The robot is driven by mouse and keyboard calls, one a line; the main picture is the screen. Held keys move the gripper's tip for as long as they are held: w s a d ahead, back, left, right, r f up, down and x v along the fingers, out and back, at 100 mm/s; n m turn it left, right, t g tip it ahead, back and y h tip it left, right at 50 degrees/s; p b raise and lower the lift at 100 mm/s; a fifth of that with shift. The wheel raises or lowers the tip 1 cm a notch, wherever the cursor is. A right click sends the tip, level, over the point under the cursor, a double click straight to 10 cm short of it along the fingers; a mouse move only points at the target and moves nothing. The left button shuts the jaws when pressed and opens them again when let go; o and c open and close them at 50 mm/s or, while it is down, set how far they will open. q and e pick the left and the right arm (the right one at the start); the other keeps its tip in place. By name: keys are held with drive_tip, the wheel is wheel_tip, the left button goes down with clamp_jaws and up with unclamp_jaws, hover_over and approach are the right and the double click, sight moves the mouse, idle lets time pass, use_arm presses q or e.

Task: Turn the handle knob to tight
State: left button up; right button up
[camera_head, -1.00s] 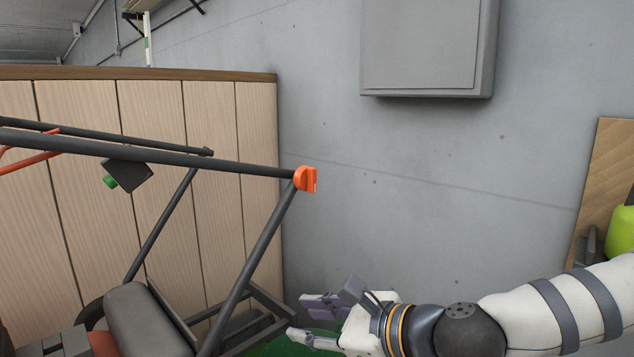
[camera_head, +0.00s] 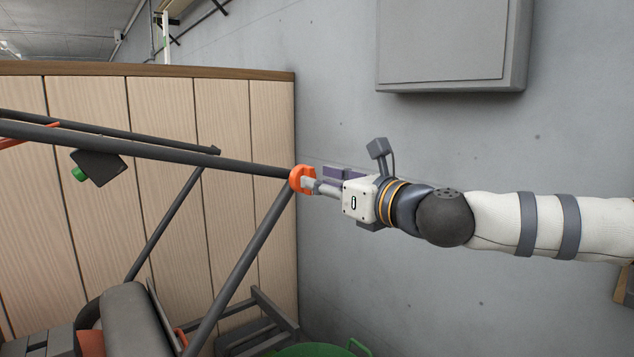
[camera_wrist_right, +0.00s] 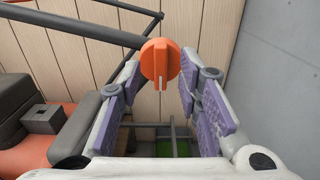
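The orange handle knob (camera_head: 299,176) sits where the dark handle bar meets a slanting strut of the machine. In the right wrist view the knob (camera_wrist_right: 159,62) faces me, with a raised grip and a pale mark pointing down. My right gripper (camera_head: 318,182) is at the knob, coming from the right, and one fingertip overlaps it. In the wrist view the purple-padded fingers are open, one on each side of the knob, with small gaps visible; I cannot tell whether they touch it. My left gripper is not in view.
The dark handle frame (camera_head: 150,152) runs left from the knob, with a black box and green button (camera_head: 97,167) below it. A wood-slat partition (camera_head: 222,130) stands behind. A grey wall box (camera_head: 450,45) hangs above my right arm. A green container (camera_head: 310,350) is below.

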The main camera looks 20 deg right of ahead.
drive_tip(key=shift+x, duration=1)
clamp_jaws()
